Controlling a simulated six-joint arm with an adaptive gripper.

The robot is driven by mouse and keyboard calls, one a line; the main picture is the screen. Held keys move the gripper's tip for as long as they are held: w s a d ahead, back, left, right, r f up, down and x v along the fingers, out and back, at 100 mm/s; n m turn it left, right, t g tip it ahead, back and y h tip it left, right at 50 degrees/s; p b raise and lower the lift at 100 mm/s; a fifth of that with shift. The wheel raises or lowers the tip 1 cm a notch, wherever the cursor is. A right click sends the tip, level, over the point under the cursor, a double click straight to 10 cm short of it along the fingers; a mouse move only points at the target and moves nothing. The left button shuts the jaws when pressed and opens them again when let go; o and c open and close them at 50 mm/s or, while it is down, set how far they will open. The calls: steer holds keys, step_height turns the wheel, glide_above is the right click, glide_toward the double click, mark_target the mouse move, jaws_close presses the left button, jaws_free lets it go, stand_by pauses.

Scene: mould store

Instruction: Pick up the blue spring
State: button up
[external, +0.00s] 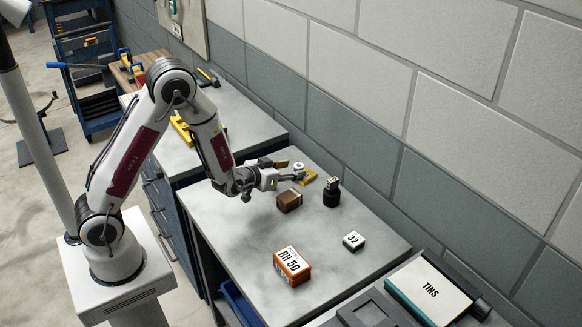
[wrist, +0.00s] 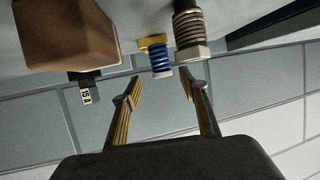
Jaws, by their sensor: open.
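The blue spring (wrist: 158,56) shows in the wrist view, upside down, with a yellow base and a pale cap. It stands just beyond my gripper's open fingertips (wrist: 164,85), roughly in line with the gap between them. Nothing is between the fingers. In the external view my gripper (external: 291,173) is low over the worktop, pointing towards the wall. A yellow piece (external: 308,178), likely the spring's base, shows by the fingertips there; the blue coils are not clear.
A brown spring (wrist: 187,30) with a pale cap stands close beside the blue one. A brown block (external: 289,201) and a black labelled object (external: 331,193) are nearby. A box marked RH 50 (external: 291,267) and a small 32 block (external: 353,241) stand farther off. The wall bounds the back.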

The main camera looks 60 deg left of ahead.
mark_target(295, 168)
steer(key=shift+a+x, duration=0.2)
steer(key=shift+x, duration=2.2)
jaws_close()
